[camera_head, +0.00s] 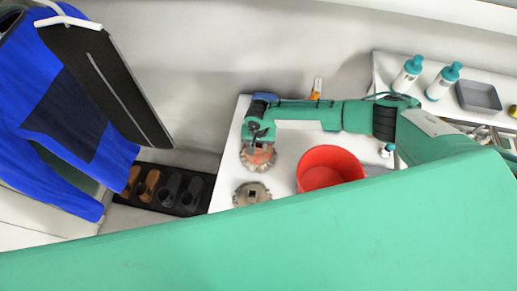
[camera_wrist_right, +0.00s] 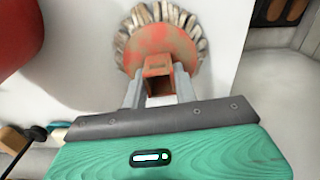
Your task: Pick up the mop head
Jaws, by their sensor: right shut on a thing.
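A mop head (camera_head: 258,158) is at the left part of the white surface, under my right gripper (camera_head: 259,137). In the right wrist view the mop head (camera_wrist_right: 160,48) has a round orange-red plate, a fringe of pale bristles and a square socket. The fingers of my right gripper (camera_wrist_right: 159,85) are shut on this socket, one on each side. I cannot tell whether the mop head is touching the surface. A second, greyish-brown mop head (camera_head: 252,194) lies just in front of it, partly cut off by my green arm. My left gripper is not in view.
A red bucket (camera_head: 330,167) stands right of the mop heads on the white surface (camera_head: 285,165). Bottles (camera_head: 407,74) and a grey tray (camera_head: 479,96) stand at the upper right. Blue and black clothes hang at left, above shoes on a black mat (camera_head: 168,190).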

